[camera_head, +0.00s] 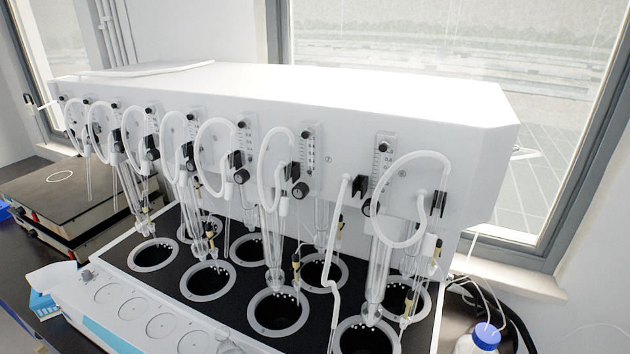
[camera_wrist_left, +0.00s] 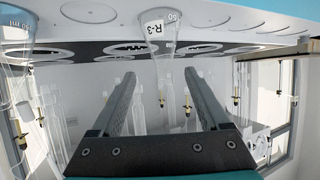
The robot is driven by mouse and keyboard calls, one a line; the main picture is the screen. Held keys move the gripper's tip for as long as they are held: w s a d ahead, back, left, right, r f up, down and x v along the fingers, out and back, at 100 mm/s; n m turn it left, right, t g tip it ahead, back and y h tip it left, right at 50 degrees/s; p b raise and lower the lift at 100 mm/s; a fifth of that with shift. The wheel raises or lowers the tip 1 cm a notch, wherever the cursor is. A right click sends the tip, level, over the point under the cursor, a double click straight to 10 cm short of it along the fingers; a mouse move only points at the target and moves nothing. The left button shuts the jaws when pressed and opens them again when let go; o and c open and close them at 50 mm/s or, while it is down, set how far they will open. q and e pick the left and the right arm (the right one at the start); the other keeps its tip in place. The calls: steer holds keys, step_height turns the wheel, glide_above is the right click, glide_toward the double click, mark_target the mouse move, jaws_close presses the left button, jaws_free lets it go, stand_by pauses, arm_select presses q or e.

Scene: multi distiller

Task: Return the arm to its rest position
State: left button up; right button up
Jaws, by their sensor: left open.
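My left gripper (camera_wrist_left: 160,76) shows in the left wrist view with its two grey fingers well apart and nothing between them. That view looks upside down, with the rack side at the top. Neither arm shows in the head view, and my right gripper is in no view. The white multi distiller (camera_head: 300,95) fills the middle of the head view, with glass tubes above round black wells (camera_head: 278,312).
Looped white hoses (camera_head: 262,170) and flow meters line the distiller's front. A dark hot plate (camera_head: 60,195) lies at the left. A blue-capped bottle (camera_head: 486,336) stands at the lower right.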

arm_select(q)
steer(key=s+d+r+m+g, duration=0.1)
steer(key=s+d+m+g, duration=0.3)
steer(key=s+g, duration=0.7)
steer(key=s+f+b, duration=0.2)
steer(key=f+b, duration=0.1)
steer(key=f, duration=0.8)
steer(key=s+d+f+n+b, duration=0.1)
steer(key=f+b, duration=0.3)
steer(key=f, duration=0.6)
steer(key=s+f+b, duration=0.2)
steer(key=f+b, duration=0.1)
steer(key=f, duration=0.8)
steer(key=s+a+f+b, duration=0.1)
steer(key=s+f+b, duration=0.3)
steer(key=s+f, duration=0.3)
steer(key=s+a+f+g+b, duration=0.1)
steer(key=s+f+b, duration=0.4)
steer(key=f, duration=1.1)
steer(key=s, duration=0.3)
steer(key=shift+a+f+h, duration=0.2)
steer(key=shift+f+h, duration=0.05)
steer(key=shift+h, duration=0.05)
